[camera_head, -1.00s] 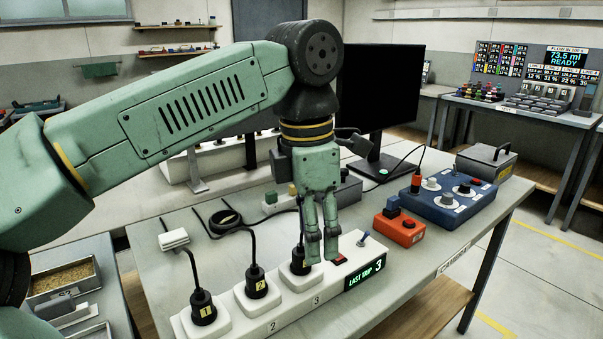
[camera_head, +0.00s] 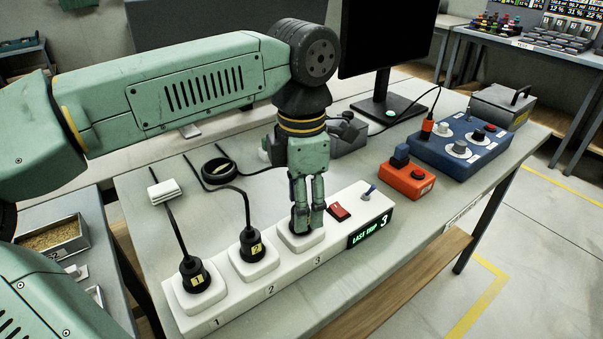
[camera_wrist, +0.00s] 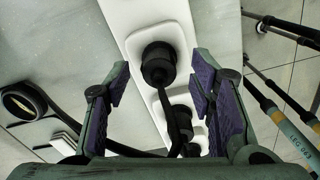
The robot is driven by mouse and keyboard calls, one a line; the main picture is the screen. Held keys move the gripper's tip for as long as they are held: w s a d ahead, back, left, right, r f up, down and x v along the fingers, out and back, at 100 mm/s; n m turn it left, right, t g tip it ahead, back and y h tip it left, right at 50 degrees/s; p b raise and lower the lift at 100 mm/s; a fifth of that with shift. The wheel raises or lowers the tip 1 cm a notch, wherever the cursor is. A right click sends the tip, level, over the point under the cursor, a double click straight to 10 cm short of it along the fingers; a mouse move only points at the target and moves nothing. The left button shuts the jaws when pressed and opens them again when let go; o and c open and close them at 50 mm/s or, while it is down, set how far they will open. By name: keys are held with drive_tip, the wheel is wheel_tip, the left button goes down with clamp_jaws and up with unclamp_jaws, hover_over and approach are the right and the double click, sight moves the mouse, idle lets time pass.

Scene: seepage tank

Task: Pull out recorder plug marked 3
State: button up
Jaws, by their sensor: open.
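A white socket strip (camera_head: 294,273) with outlets numbered 1, 2 and 3 lies along the table; it also shows in the wrist view (camera_wrist: 128,18). Black plug 1 (camera_head: 194,275) and black plug 2 (camera_head: 251,246) sit in their outlets. My gripper (camera_head: 301,222) points down over outlet 3 (camera_head: 318,239) and hides its plug in the head view. In the wrist view, the black plug 3 (camera_wrist: 157,62) sits upright in its outlet, between my two open, purple-padded fingers, with gaps on both sides.
An orange box (camera_head: 407,180), a blue control box (camera_head: 458,145) and a monitor (camera_head: 384,40) stand behind. Cables run behind the strip.

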drive_tip(key=shift+f, duration=1.05)
drive_tip(key=shift+c, duration=0.6)
clamp_jaws()
